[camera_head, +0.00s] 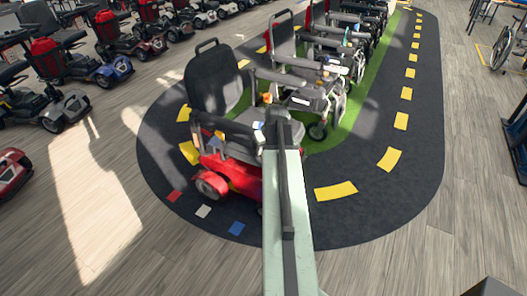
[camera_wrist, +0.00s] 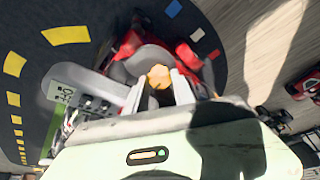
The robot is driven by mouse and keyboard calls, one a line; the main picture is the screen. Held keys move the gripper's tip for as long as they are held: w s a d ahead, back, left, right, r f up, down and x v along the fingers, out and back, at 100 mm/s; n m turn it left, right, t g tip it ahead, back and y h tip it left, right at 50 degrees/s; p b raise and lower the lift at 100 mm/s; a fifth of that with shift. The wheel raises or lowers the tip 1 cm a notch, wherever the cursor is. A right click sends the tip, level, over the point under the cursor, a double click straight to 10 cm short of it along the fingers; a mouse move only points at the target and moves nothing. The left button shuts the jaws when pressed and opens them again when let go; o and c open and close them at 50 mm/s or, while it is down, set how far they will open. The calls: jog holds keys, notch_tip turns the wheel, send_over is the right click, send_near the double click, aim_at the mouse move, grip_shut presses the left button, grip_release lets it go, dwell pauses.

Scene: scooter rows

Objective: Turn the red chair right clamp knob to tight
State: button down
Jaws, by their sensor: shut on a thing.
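The red chair (camera_head: 236,172) has a dark seat and backrest and a red base, and stands at the near end of the row. Its red base also shows in the wrist view (camera_wrist: 188,55). My gripper (camera_wrist: 160,88) is shut on an orange-yellow clamp knob (camera_wrist: 158,74), with one pale finger on each side. The knob's tightness mark is not visible, so I cannot tell how far it is turned. In the head view my arm reaches the chair's right side in the picture and hides the fingertips.
A grey power chair (camera_head: 300,95) stands close behind the red chair, with several more beyond. A dark mat (camera_head: 365,215) with yellow dashes surrounds the row. Several scooters (camera_head: 60,75) stand at left. The wooden floor at front left is clear.

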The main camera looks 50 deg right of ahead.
jog(key=m+h, duration=0.1)
jog(key=m, duration=0.1)
jog(key=m+g, duration=0.1)
jog(key=m, duration=0.2)
jog(key=shift+w+h, duration=0.2)
jog(key=shift+h, duration=0.2)
jog(key=m+g, duration=0.1)
jog(key=m, duration=0.1)
jog(key=m+h, duration=0.1)
jog(key=m, duration=0.1)
jog(key=shift+w+m+g, duration=0.1)
jog(key=shift+m+g, duration=0.3)
jog(key=m+g, duration=0.2)
jog(key=m, duration=0.3)
jog(key=shift+w+m, duration=0.1)
jog(key=shift+m, duration=0.2)
jog(key=shift+m+g, duration=0.9)
jog(key=shift+m, duration=1.3)
jog(key=shift+y, duration=0.3)
jog(key=c, duration=1.3)
grip_release()
